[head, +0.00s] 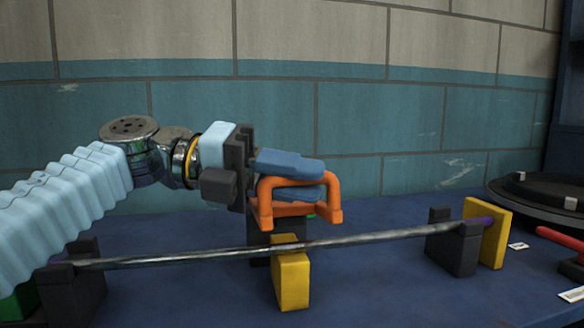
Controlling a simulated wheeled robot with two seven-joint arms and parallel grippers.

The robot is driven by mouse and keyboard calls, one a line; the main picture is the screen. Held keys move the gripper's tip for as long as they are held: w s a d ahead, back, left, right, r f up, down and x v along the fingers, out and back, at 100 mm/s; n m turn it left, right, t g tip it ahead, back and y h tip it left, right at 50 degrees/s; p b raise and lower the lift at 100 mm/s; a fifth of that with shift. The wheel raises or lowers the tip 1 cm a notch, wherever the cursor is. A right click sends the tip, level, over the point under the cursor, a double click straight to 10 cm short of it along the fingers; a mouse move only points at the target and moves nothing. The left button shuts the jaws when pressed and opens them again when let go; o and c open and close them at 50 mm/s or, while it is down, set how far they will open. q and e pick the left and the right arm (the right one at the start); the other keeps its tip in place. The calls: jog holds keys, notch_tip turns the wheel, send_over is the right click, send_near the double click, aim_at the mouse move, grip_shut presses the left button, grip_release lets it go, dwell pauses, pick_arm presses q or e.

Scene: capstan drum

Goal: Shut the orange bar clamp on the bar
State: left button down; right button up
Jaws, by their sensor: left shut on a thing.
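The orange bar clamp (334,204) shows in the head view as an orange frame with a crossbar and two legs, above the middle of the bar. My left gripper (305,180) comes in from the left, its blue fingers shut on the clamp's upper crossbar. The long metal bar (180,258) runs across the picture, slightly rising to the right. A yellow block (291,280) stands at the bar's middle, just below the clamp. Whether the clamp touches the bar or block cannot be told; a small green part shows behind it. My right gripper is not in view.
Dark supports hold the bar at the left (84,296) and right (452,250). A yellow plate (493,238) stands at the bar's right end. A black round object (535,195) and a red part (560,238) lie at the far right. The blue table (390,290) is clear in front.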

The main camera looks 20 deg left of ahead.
pick_arm(q)
jog(key=shift+s+d+f+m+y+b, duration=0.1)
jog(key=shift+s+f+m+b, duration=0.15)
jog(key=shift+f, duration=0.25)
jog(key=shift+s+d+f+m+y+b, duration=0.1)
jog(key=shift+s+d+f+m+b, duration=0.1)
jog(key=shift+f+m+b, duration=0.25)
jog(key=shift+s+d+f+m+y+b, duration=0.1)
jog(key=shift+s+f+m, duration=0.1)
jog(key=shift+f, duration=0.35)
jog(key=c, duration=1.1)
grip_release()
jog(key=shift+a, duration=0.1)
jog(key=p+v, duration=0.2)
jog(key=v, duration=1.1)
jog(key=shift+s+a+p, duration=0.15)
jog(key=shift+a+p, duration=0.15)
jog(key=shift+a, duration=0.05)
